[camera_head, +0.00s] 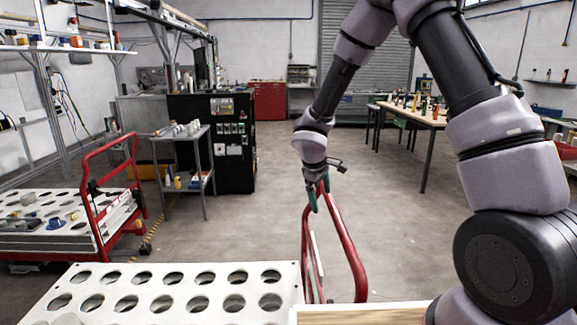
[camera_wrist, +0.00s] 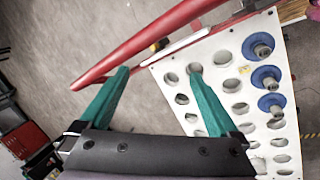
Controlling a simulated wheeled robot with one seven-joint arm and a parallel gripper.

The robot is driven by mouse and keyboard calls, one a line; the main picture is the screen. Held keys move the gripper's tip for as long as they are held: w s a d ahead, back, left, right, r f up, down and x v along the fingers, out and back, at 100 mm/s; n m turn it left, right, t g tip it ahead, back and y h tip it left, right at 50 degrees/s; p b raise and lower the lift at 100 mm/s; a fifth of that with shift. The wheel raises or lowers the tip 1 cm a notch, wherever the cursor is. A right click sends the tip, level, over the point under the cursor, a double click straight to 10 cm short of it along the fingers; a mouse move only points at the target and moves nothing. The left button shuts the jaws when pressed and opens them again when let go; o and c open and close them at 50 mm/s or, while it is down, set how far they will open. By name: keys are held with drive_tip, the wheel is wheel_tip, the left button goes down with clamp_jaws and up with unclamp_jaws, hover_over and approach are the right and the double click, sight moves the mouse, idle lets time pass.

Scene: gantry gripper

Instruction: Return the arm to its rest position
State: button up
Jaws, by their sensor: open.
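My gripper (camera_head: 318,196) hangs from my grey arm, right of centre in the head view, fingers pointing down. A white perforated tray (camera_head: 150,290) lies in front at the lower left of the head view. In the wrist view, a white perforated panel (camera_wrist: 215,55) lies beyond the right finger, with several blue-collared grey parts (camera_wrist: 262,45) in its right column.
A red-railed cart (camera_head: 100,190) with another holed tray stands at left. A small grey shelf trolley (camera_head: 182,150) and a black cabinet (camera_head: 225,140) stand behind. A wooden table (camera_head: 425,115) with small items is at back right. The middle floor (camera_head: 270,210) is clear.

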drive_tip(key=s+d+r+m, duration=0.45)
drive_tip(key=d+r, duration=0.25)
drive_tip(key=r, duration=0.4)
drive_tip(key=s+d+r+m, duration=0.4)
drive_tip(key=s+d+r, duration=0.15)
drive_tip(key=r, duration=0.55)
drive_tip(key=s+d+r+m+t+y, duration=0.1)
drive_tip(key=s+r+m+y, duration=0.1)
drive_tip(key=s+r, duration=0.3)
drive_tip(key=s+d+r+m+t+y, duration=0.1)
drive_tip(key=s+r+m, duration=0.3)
drive_tip(key=s, duration=0.6)
drive_tip(key=shift+s+d+r+m+t+y, duration=0.15)
drive_tip(key=shift+s+r+m+t+y, duration=0.15)
drive_tip(key=shift+m+t+y, duration=0.4)
drive_tip(key=shift+w, duration=0.1)
